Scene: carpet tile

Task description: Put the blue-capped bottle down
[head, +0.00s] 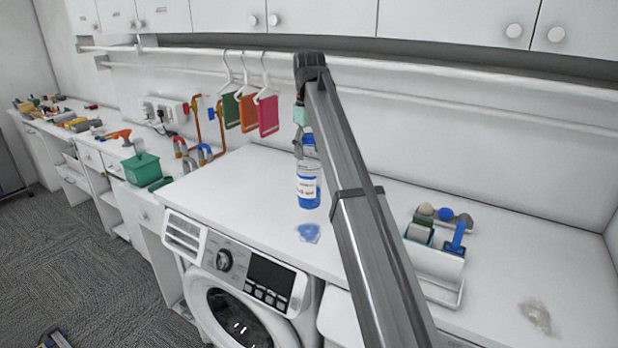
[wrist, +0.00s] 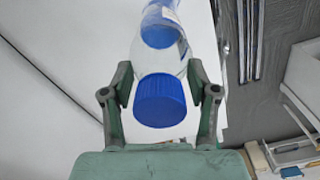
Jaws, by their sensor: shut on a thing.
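The clear bottle (head: 308,187) with a white label and blue lower part is upright over the white counter above the washing machine. Its blue cap (wrist: 160,100) shows between the fingers in the wrist view, with the clear body (wrist: 162,45) beyond. My gripper (head: 303,143) is shut on the bottle near its cap, one finger on each side. A blue patch (head: 308,233) shows on the counter just in front of the bottle. I cannot tell whether the bottle's base touches the counter.
A white caddy (head: 436,268) with brushes stands to the right, beyond my arm. A greyish smudge (head: 537,315) marks the counter at far right. Hangers with coloured cloths (head: 248,112) hang behind. A green bin (head: 142,168) stands at left. Counter left of the bottle is clear.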

